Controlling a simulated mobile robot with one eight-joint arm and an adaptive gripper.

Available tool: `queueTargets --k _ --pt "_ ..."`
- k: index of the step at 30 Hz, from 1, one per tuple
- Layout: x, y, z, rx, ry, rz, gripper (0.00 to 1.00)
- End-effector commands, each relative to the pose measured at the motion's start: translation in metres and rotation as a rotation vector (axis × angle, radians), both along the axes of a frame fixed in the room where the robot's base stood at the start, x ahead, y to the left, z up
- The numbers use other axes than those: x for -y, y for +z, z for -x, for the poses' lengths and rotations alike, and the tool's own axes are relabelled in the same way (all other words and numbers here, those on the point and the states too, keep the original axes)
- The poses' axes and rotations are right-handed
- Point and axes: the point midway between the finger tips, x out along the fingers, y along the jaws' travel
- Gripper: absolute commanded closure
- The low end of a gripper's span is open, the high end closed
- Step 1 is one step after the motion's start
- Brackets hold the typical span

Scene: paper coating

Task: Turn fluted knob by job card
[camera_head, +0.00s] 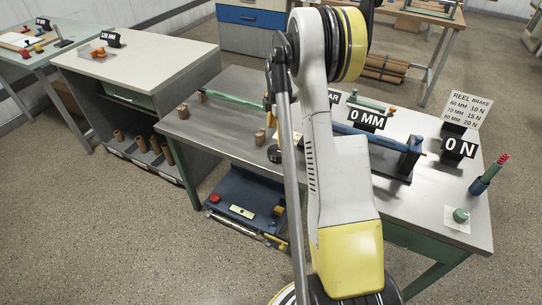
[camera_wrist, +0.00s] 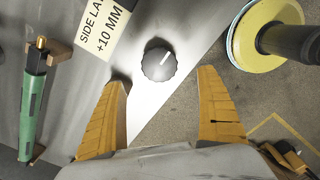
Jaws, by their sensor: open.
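A dark fluted knob (camera_wrist: 158,62) with a white pointer line shows in the wrist view, on the grey table top near its edge. The pointer slants to the upper right in that view. My gripper (camera_wrist: 161,78) is open, its two orange fingers apart on either side below the knob. In the head view, a dark round knob (camera_head: 274,154) sits at the table's front edge left of my arm, which hides much there.
A green roller (camera_wrist: 34,112) lies left in the wrist view. In the head view, black displays read "0 MM" (camera_head: 367,120) and "0 N" (camera_head: 460,148). A "REEL BRAKE" sign (camera_head: 470,108) stands behind. A green knob (camera_head: 461,215) sits at the table's right.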

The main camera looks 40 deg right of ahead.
Motion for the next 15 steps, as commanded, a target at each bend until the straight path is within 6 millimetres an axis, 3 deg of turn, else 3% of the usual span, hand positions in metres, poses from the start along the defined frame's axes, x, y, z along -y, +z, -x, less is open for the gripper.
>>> queueTargets --k 9,15 --pt "-0.001 -0.066 0.0 0.001 -0.001 0.0 0.15" --pt "-0.001 -0.09 -0.001 0.002 -0.001 0.001 0.15"
